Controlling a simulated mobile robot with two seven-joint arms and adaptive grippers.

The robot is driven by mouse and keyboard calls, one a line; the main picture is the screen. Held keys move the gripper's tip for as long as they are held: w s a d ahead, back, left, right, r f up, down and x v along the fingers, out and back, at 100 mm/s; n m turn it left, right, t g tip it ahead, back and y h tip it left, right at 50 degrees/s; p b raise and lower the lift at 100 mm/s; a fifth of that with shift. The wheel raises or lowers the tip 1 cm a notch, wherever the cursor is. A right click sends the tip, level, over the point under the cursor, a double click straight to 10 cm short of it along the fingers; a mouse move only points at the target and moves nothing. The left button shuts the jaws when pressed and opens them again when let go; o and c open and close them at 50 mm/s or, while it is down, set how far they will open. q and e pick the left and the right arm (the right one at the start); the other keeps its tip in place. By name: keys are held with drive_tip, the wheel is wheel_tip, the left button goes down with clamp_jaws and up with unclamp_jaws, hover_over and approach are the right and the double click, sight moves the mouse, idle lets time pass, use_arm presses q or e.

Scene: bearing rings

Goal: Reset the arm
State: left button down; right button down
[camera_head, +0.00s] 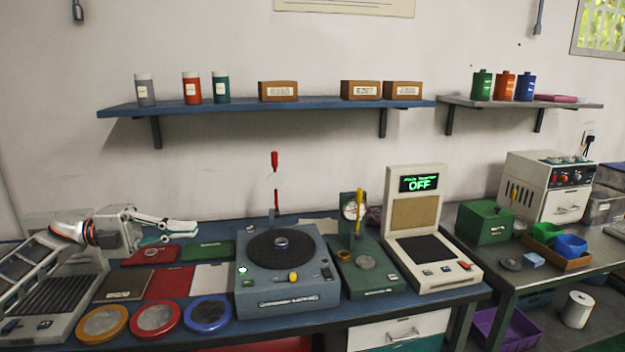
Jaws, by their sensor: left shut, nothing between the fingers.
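My left arm comes in from the left. Its gripper (188,226) is shut and empty, pointing right above the left part of the blue workbench (330,323). It hangs over the area of a red pad (150,254) and a green pad (208,250), apart from the machine with the round black platter (281,250). A small metal ring-like piece (281,241) sits at the platter's centre. Yellow, red and blue rimmed round dishes (101,323) (155,318) (207,314) lie along the front edge. My right gripper is not in view.
A green gauge press (372,279) and a cream tester (440,268) reading OFF stand right of the platter machine. A slatted grey unit (50,300) is under my left arm. A wall shelf (270,108) holds bottles and boxes. A second bench (485,250) stands at right.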

use_arm(q)
drive_tip(key=s+d+f+n+t+y, duration=0.1)
drive_tip(key=d+f+n+t, duration=0.6)
drive_tip(key=f, duration=0.4)
drive_tip(key=s+d+f+n+t+y, duration=0.1)
drive_tip(key=s+d+f+n+t, duration=0.1)
drive_tip(key=d+f+n+t, duration=0.7)
drive_tip(key=s+a+f+n+g+y, duration=0.2)
drive_tip(key=s+a+f+n+y, duration=0.1)
drive_tip(key=s+f, duration=0.5)
drive_tip(key=s+a+f+n+g+y, duration=0.1)
drive_tip(key=s+a+f+n+y, duration=0.3)
drive_tip(key=f, duration=0.7)
drive_tip(key=s+a+f+n+g+y, duration=0.2)
drive_tip(key=s+f+n+y, duration=0.4)
drive_tip(key=s+f, duration=0.3)
drive_tip(key=s+a+n, duration=0.1)
drive_tip(key=s, duration=0.1)
drive_tip(key=shift+s+a+f+n+g+y, duration=0.15)
drive_tip(key=shift+s+n+g+y, duration=0.15)
drive_tip(key=shift+s, duration=0.05)
